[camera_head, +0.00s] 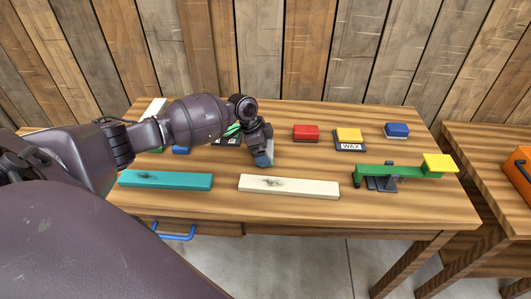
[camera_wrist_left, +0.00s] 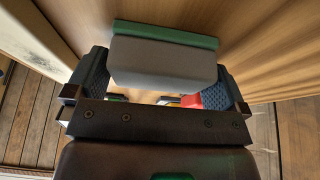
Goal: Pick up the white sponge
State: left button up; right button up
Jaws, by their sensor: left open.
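The white sponge (camera_wrist_left: 165,65), a pale grey-white block with a green layer along one side, lies between the two fingers of my left gripper (camera_wrist_left: 158,88) in the left wrist view. The blue textured fingers are apart, one on each side of it; whether either touches it I cannot tell. In the head view my left gripper (camera_head: 263,152) points down at the middle of the table, and it hides most of the sponge there. My right gripper is not in view.
The wooden table (camera_head: 230,212) also holds a red block (camera_head: 306,133), a yellow block (camera_head: 349,134) on a WAX box, a blue block (camera_head: 397,130), a teal bar (camera_head: 165,181), a cream bar (camera_head: 289,187) and a green lever (camera_head: 400,172). My left arm hides things at the back left.

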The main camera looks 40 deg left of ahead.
pick_arm(q)
jog(key=shift+c, duration=0.5)
jog(key=c, duration=0.5)
